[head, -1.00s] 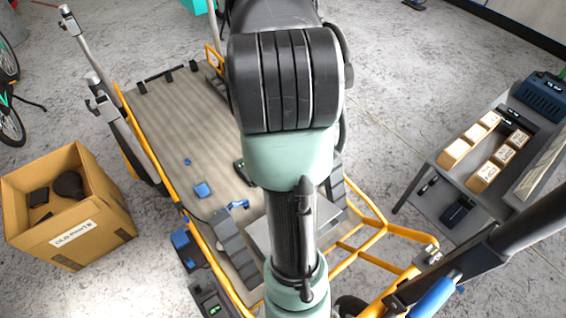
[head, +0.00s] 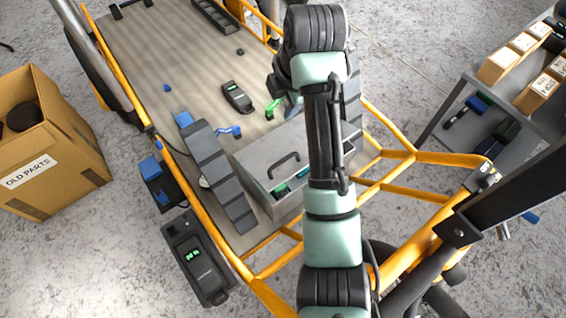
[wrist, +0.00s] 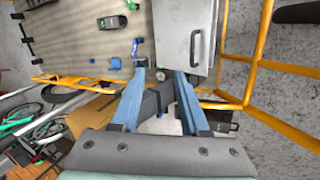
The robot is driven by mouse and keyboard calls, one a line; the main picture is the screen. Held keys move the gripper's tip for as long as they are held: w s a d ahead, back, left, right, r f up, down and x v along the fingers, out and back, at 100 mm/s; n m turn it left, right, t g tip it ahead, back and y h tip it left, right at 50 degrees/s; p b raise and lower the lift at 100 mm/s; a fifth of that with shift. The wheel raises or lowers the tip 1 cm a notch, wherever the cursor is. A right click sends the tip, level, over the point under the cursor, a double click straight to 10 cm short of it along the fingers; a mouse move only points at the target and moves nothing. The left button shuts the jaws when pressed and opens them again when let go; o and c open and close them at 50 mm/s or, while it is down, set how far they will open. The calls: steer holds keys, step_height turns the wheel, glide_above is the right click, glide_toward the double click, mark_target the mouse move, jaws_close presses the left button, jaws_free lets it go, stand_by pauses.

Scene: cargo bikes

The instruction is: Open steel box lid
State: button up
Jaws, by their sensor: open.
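The steel box (head: 258,160) is grey and stands on the cargo bike's bed, partly hidden by my arm in the head view. Its lid carries a dark handle (head: 284,168). Green and dark contents show in a gap along the lid's near edge. In the wrist view the lid (wrist: 175,30) fills the upper middle, with the handle (wrist: 195,45) on its right part. My gripper (wrist: 161,75) is open and empty, its blue fingers spread. The right fingertip appears close to the box's lower edge in the wrist view; contact cannot be told. The head view hides my fingertips.
The yellow frame rail (head: 205,225) edges the cargo bed. Dark segmented strips (head: 220,175) lie beside the box. A black device (head: 238,97) and small blue and green parts lie on the bed. A cardboard box (head: 50,150) stands left; a grey shelf (head: 450,125) stands right.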

mark_target(282, 161)
steer(key=f+b, duration=0.2)
steer(key=f, duration=0.4)
steer(key=f+n+g+b, duration=0.1)
steer(key=f+b, duration=0.2)
steer(key=f, duration=0.4)
steer(key=f+n+g+b, duration=0.1)
steer(key=f+b, duration=0.2)
steer(key=f, duration=0.4)
steer(key=shift+s+a+f, duration=0.2)
steer(key=shift+s, duration=0.15)
jaws_close()
stand_by(0.4)
